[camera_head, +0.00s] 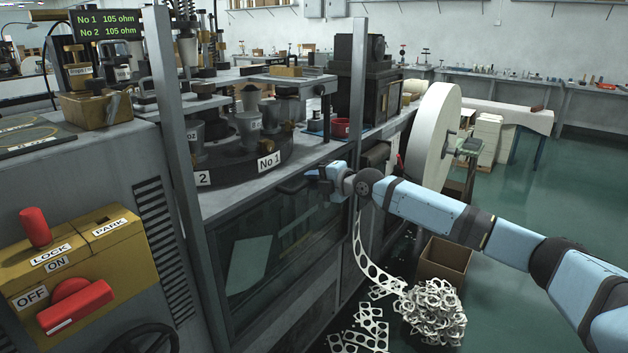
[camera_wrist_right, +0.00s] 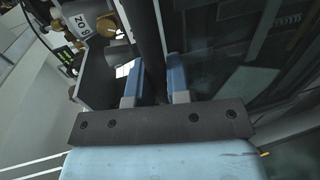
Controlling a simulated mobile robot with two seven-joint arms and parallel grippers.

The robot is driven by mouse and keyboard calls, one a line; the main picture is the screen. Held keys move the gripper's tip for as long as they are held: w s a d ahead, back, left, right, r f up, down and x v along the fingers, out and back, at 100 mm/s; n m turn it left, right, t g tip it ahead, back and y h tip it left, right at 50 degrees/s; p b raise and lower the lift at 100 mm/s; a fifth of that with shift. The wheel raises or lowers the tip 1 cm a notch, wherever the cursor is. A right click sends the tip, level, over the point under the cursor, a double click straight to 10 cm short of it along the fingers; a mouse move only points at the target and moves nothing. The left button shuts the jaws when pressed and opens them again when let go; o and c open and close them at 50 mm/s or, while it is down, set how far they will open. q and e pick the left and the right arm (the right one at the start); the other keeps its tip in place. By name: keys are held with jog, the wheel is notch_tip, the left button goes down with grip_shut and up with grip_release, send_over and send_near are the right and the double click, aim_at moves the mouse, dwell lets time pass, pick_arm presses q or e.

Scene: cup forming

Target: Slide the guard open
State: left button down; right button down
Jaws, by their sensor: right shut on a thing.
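The guard (camera_head: 285,240) is a dark-framed clear panel across the front of the forming machine, below the worktop edge. It stands lowered between grey posts, and the space above it around the turntable is uncovered. My right gripper (camera_head: 314,181) is at the upper edge of the guard, toward its right end. In the right wrist view its two blue fingers (camera_wrist_right: 153,82) are closed on either side of a dark bar (camera_wrist_right: 150,40), which looks like the guard's handle or top rail. The exact contact is hidden in the head view. My left gripper is not seen.
The turntable (camera_head: 247,160) with metal cups stands behind the guard. A yellow control box (camera_head: 70,265) with red levers is at left. A large paper roll (camera_head: 434,135) stands beyond my right arm. Scrap paper (camera_head: 436,310) and a cardboard box (camera_head: 444,262) lie on the floor.

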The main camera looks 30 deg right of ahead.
jog(key=c, duration=1.1)
grip_release()
pick_arm(q)
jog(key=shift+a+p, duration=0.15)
jog(key=shift+p, duration=0.55)
pick_arm(e)
jog(key=v, duration=1.4)
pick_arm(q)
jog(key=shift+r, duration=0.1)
pick_arm(e)
jog(key=shift+w+f, duration=0.1)
jog(key=shift+f, duration=0.05)
